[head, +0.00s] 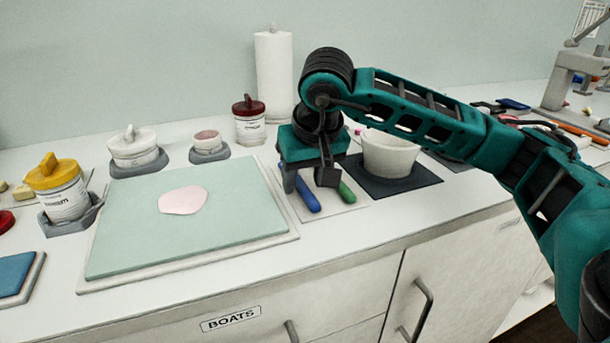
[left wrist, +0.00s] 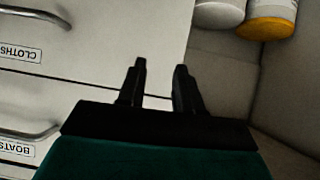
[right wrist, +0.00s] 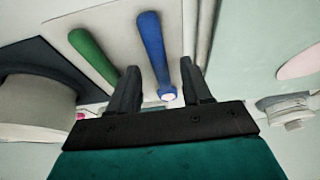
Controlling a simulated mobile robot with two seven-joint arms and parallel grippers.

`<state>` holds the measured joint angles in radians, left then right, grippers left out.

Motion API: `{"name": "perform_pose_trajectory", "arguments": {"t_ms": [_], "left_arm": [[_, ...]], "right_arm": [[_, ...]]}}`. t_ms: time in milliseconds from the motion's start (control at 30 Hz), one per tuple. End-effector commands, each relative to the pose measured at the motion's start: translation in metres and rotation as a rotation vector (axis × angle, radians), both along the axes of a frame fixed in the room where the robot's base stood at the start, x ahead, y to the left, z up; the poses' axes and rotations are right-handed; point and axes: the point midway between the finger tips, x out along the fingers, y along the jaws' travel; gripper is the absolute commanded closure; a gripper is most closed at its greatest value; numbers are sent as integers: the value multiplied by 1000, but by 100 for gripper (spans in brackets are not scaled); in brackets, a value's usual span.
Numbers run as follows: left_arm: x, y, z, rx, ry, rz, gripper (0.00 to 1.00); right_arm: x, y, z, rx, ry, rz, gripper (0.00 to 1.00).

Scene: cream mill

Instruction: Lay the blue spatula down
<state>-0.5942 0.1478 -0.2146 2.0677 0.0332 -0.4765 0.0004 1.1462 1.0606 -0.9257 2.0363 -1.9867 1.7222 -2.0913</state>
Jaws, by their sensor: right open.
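The blue spatula (head: 307,193) lies on a pale rest board on the counter, just right of the green mat. Its blue handle also shows in the right wrist view (right wrist: 152,48), with its lower end between the fingers in the picture. My right gripper (head: 310,180) is open above the board, its fingers on either side of the blue handle's line; I cannot tell whether they touch it. A green-handled tool (head: 347,191) lies beside it on the same board. My left gripper (left wrist: 160,82) is open and empty, in front of the cabinet drawers, and outside the head view.
A green mat (head: 140,225) with a pink patch lies left of the board. A white bowl (head: 390,155) stands on a dark mat to the right. Lidded jars (head: 62,195) and a paper roll (head: 273,75) stand behind and left. The counter's front strip is clear.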

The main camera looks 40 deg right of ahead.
Motion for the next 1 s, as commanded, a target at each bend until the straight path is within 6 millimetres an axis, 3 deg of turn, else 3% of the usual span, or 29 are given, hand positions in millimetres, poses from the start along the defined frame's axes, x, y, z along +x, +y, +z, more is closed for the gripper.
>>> {"name": "perform_pose_trajectory", "arguments": {"t_ms": [267, 700, 1000], "left_arm": [[0, 0, 4, 1, -1, -1, 65], [1, 1, 22, 6, -4, -4, 65], [1, 1, 26, 6, -4, -4, 65]], "right_arm": [[-4, 1, 12, 0, -2, 0, 51], [-36, 9, 97, 0, -4, 3, 51], [-47, 11, 120, -1, -1, 1, 51]]}}
